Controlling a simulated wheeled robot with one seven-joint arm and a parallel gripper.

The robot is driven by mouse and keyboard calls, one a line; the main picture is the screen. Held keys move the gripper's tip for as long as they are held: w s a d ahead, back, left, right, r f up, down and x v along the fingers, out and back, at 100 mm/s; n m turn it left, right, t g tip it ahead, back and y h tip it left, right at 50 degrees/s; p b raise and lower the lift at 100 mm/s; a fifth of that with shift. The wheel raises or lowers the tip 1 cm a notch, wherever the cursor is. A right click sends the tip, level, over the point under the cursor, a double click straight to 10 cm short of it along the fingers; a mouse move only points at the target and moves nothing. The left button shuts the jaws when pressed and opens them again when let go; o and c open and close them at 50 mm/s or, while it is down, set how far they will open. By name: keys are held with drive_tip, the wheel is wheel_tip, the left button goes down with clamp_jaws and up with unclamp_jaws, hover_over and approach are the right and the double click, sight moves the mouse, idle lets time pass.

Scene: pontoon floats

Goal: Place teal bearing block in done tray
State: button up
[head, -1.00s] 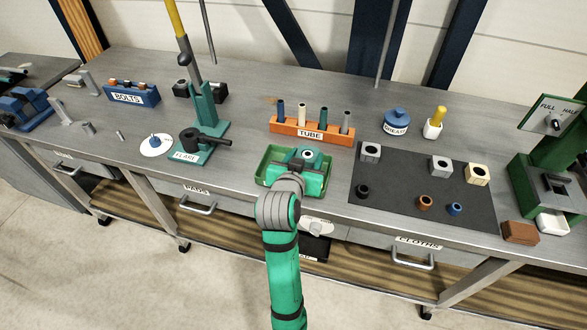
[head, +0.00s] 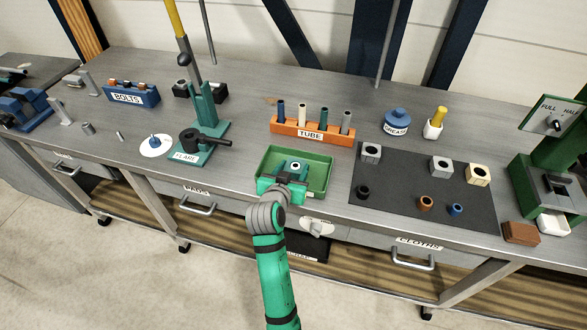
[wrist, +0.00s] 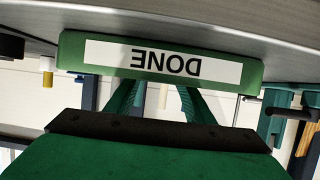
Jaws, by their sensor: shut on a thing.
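The teal bearing block (head: 295,165), with a pale ring around a dark hole on top, shows at the tip of my gripper (head: 293,172) in the head view. My gripper is shut on it. The block overlaps the near middle of the green done tray (head: 322,160) in the picture. I cannot tell whether it touches the tray floor. In the wrist view the tray's front wall, with its upside-down DONE label (wrist: 163,62), crosses above my two teal fingers (wrist: 160,103). The block is hidden there.
An orange TUBE rack (head: 290,129) stands behind the tray. A dark mat (head: 400,190) with several blocks and bushings lies to the right. The FLARE tool (head: 200,145) stands to the left. Bare bench lies between it and the tray.

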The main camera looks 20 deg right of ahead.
drive_tip(key=shift+f, duration=0.1)
drive_tip(key=o, duration=1.4)
